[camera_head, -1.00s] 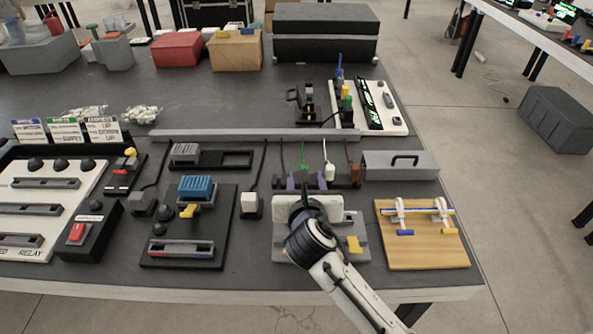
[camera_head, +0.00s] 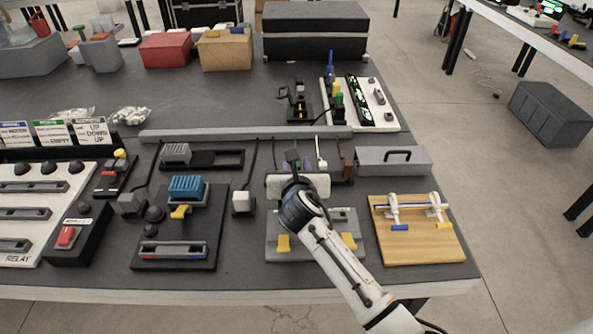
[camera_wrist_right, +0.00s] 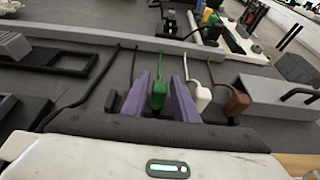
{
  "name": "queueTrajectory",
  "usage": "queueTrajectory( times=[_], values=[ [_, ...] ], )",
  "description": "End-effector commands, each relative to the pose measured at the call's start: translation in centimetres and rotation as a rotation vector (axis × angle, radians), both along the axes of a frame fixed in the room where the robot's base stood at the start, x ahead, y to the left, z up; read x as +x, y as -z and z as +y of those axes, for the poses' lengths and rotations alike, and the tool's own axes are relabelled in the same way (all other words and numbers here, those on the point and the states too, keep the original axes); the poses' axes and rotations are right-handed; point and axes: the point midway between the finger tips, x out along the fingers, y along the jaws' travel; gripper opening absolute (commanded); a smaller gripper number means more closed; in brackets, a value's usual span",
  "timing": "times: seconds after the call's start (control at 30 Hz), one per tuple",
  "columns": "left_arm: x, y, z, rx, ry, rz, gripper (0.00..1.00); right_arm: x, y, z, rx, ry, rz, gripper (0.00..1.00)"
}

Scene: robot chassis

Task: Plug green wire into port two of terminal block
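The green wire's plug (camera_wrist_right: 158,95) stands upright in a dark holder in the right wrist view, between the two purple fingers of my right gripper (camera_wrist_right: 160,98). The fingers are apart on either side of the plug, with narrow gaps showing. In the head view my right gripper (camera_head: 294,161) reaches in over the row of wires, mostly hidden behind its own wrist. A grey block with yellow levers (camera_head: 346,224), apparently the terminal block, lies in front, partly covered by my right arm; its ports cannot be made out. My left gripper is not in view.
A white plug (camera_wrist_right: 203,97) and a brown plug (camera_wrist_right: 237,102) stand close to the right of the green one. A grey box with a handle (camera_head: 393,161) lies beyond them. A wooden board with clamps (camera_head: 418,243) is front right. A grey rail (camera_head: 245,134) runs behind.

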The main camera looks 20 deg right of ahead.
Motion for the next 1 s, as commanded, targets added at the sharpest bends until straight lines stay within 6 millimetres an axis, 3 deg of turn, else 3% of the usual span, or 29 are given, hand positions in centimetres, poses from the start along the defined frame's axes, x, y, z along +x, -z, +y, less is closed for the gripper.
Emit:
queueTrajectory(
  times=[0.03,0.13,0.47,0.8,1.0],
  values=[
    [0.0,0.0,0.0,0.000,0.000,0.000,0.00,0.0,0.0,0.0,0.000,0.000,0.000,0.17],
    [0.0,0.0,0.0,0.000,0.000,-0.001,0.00,0.0,0.0,0.0,0.000,0.000,0.000,0.00],
    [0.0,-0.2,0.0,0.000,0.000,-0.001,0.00,0.0,-0.6,0.0,-0.001,0.000,-0.002,0.00],
    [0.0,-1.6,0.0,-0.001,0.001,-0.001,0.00,0.1,-7.0,0.0,0.000,0.000,-0.005,0.00],
    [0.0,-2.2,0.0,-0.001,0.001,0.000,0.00,0.0,-9.8,0.0,-0.002,0.001,-0.003,0.00]
  ],
)
